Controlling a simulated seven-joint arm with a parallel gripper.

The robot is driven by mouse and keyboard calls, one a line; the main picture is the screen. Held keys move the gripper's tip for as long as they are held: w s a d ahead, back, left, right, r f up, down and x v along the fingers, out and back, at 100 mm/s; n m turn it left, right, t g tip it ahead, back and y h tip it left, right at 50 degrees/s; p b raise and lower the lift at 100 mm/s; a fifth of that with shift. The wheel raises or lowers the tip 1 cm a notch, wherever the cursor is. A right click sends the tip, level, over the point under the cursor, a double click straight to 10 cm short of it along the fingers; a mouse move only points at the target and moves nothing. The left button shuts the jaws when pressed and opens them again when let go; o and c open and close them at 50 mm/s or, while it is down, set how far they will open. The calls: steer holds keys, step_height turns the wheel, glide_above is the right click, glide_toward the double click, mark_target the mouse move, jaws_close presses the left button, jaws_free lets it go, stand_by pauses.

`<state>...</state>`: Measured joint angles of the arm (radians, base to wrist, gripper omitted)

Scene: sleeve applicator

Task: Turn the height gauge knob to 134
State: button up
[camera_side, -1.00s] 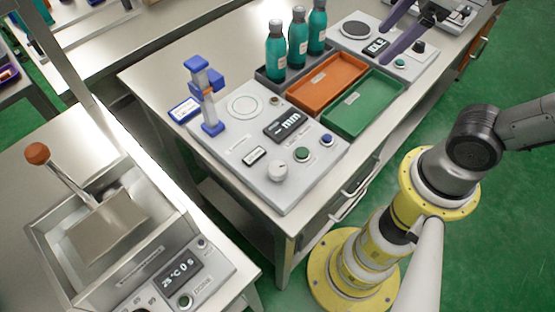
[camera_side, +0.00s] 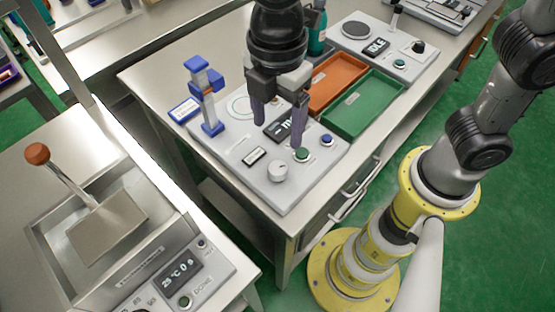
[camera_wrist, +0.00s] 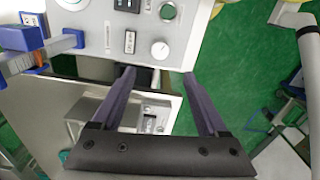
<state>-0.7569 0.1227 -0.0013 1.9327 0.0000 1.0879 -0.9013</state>
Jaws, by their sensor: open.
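The height gauge is a white panel (camera_side: 232,146) on the bench with a blue post (camera_side: 205,95) at its left. Its round white knob (camera_side: 278,171) sits near the front edge; it also shows in the wrist view (camera_wrist: 160,50). The display (camera_side: 283,125) reads "mm" with no number I can make out, and a finger partly covers it. My gripper (camera_side: 279,132) is open and empty, with its two purple fingers apart above the panel, behind the knob in the side view. In the wrist view the fingertips (camera_wrist: 157,72) lie just below the knob, one to each side.
A green button (camera_side: 301,155) and a blue button (camera_side: 327,140) stand right of the knob. An orange tray (camera_side: 335,82) and a green tray (camera_side: 364,102) lie to the right. My arm hides most of the teal bottles (camera_side: 317,30). A second panel (camera_side: 385,40) stands farther back.

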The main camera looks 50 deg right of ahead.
mark_target(278, 168)
step_height(278, 168, down, 12)
steer(key=shift+r, duration=0.25)
jaws_close()
stand_by(0.5)
